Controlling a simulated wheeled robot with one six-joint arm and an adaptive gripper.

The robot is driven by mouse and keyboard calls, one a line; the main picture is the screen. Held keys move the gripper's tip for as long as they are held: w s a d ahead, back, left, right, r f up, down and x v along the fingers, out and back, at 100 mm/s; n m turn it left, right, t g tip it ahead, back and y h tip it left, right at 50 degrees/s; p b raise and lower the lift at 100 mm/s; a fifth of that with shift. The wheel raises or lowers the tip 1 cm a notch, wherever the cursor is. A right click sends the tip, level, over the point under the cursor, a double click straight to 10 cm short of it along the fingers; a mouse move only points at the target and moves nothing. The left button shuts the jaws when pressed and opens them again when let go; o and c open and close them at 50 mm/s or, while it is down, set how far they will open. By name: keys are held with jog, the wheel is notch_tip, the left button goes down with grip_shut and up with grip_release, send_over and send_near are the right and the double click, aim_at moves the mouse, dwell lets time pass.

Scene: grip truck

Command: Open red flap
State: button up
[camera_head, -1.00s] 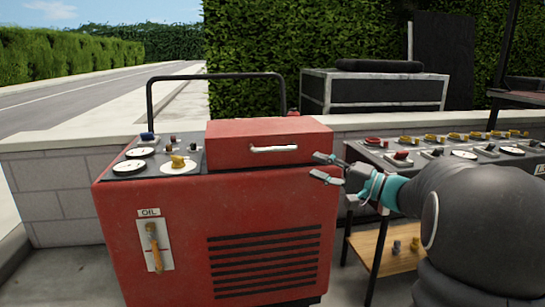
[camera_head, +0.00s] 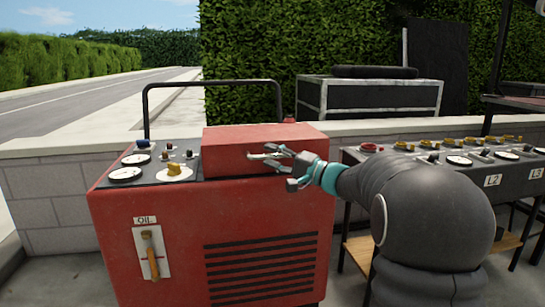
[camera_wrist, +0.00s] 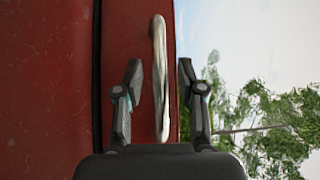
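The red flap (camera_head: 228,151) is the raised box on top of the red machine, and it is closed. Its silver handle is on the front face, partly hidden by my gripper in the head view. The handle (camera_wrist: 159,75) runs upright in the wrist view. My gripper (camera_head: 270,158) is at the flap's front. In the wrist view my gripper (camera_wrist: 160,80) is open, with one finger on each side of the handle.
A black bar (camera_head: 147,112) arches behind the flap. A panel table (camera_head: 450,172) stands to the right.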

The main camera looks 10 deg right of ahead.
jog(key=shift+w+a, duration=0.1)
grip_shut()
jog(key=shift+r, duration=0.1)
